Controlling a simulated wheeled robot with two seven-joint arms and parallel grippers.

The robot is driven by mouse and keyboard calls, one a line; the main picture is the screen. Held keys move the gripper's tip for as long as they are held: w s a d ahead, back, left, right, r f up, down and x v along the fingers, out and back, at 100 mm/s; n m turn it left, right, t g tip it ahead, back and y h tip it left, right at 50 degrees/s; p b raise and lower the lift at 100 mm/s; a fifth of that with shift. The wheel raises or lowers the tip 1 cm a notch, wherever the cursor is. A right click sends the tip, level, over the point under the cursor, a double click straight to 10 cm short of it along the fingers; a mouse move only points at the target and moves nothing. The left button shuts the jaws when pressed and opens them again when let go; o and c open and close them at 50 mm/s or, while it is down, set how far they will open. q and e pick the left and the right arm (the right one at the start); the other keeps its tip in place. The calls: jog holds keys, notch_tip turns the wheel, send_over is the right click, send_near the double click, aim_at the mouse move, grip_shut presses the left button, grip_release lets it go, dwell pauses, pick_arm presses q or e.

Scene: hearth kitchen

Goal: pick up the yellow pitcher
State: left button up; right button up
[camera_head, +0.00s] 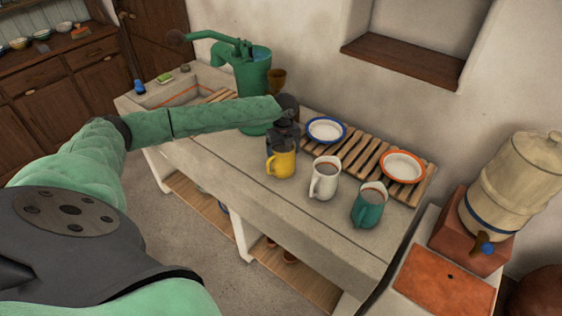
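The yellow pitcher (283,165) stands upright on the stone counter, near its front edge, at the left end of a row of pitchers. Its handle is on its left side. My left gripper (284,142), dark grey, reaches down from the end of my green arm to the pitcher's top. It hides most of the rim. Its fingers overlap the rim in this view; I cannot tell whether they touch or grip it. My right gripper is not in view.
A white pitcher (324,179) and a green pitcher (369,206) stand to the right. Behind them a wooden slatted rack (357,158) holds a blue-rimmed plate (325,130) and a red-rimmed plate (403,167). A green hand pump (250,75) stands behind my forearm.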

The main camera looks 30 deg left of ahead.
pick_arm(q)
jog(key=c, duration=0.5)
jog(key=shift+r, duration=0.2)
